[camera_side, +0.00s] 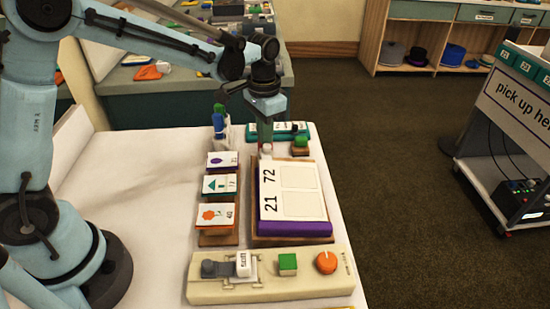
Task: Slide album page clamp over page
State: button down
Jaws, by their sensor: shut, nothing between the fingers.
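My gripper (265,150) points down at the far left corner of the page, shut and empty. A small whitish knob-like piece shows right at the fingertips; I cannot tell whether it is the clamp or whether the fingers touch it. No other part is clearly recognisable as the clamp.
A beige panel (220,292) with a white block, green block (288,262) and orange dial (326,262) lies in front. Several picture cards (217,214) stand left of the page. Behind are a teal tray (293,128) and a green block (300,142). The white table is clear at left.

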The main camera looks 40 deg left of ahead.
aim_at(265, 146)
jog(key=shift+f, duration=0.95)
jog(key=shift+s+d, duration=0.6)
jog(key=shift+d, duration=0.05)
dwell(0.4)
jog(key=shift+r, duration=0.15)
jog(key=shift+a+r, duration=0.1)
jog(key=shift+r, duration=2.85)
